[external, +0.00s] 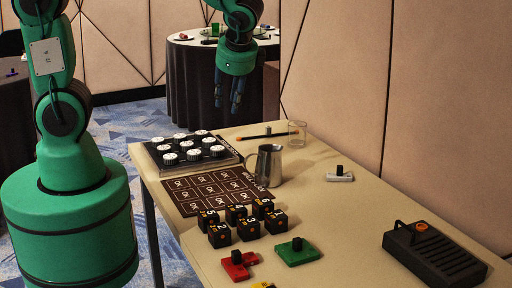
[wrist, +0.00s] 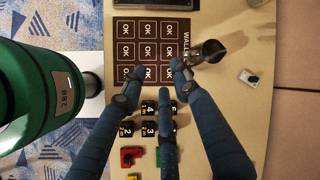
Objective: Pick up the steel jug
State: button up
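The steel jug (external: 269,165) stands upright on the table, beside the brown OK mat, with its handle toward the left. In the wrist view the jug (wrist: 207,52) is near the top, right of the mat, seen from above. My gripper (external: 229,102) hangs above the far part of the table in the external view, pointing down and apart from the jug. In the wrist view its dark blue fingers (wrist: 155,85) are spread apart with nothing between them. The jug lies beyond the right fingertip in that view.
The OK mat (external: 187,207) lies left of the jug, with a black board of white knobs (external: 159,156) behind it. Several black numbered cubes (external: 220,235) stand in front. A clear glass (external: 298,132) is behind the jug. The table right of the jug is mostly clear.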

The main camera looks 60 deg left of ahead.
aim_at(263, 166)
jog(key=w+d+f+m+y+p, duration=0.1)
jog(key=w+f+m, duration=0.2)
jog(key=f, duration=0.4)
jog(key=w+f+m+y+p, duration=0.1)
jog(key=w+f+m+y, duration=0.1)
jog(key=f+m, duration=0.3)
notch_tip(263, 166, down, 3)
jog(key=shift+w+d+r, duration=0.15)
jog(key=shift+w+d, duration=0.2)
jog(key=shift+w, duration=0.3)
jog(key=b+x, duration=0.2)
jog(key=x, duration=0.6)
jog(key=shift+a, duration=0.35)
jog(key=shift+w, duration=0.1)
jog(key=shift+b+x, duration=0.9)
jog(key=shift+x, duration=1.8)
jog(key=shift+w, duration=0.2)
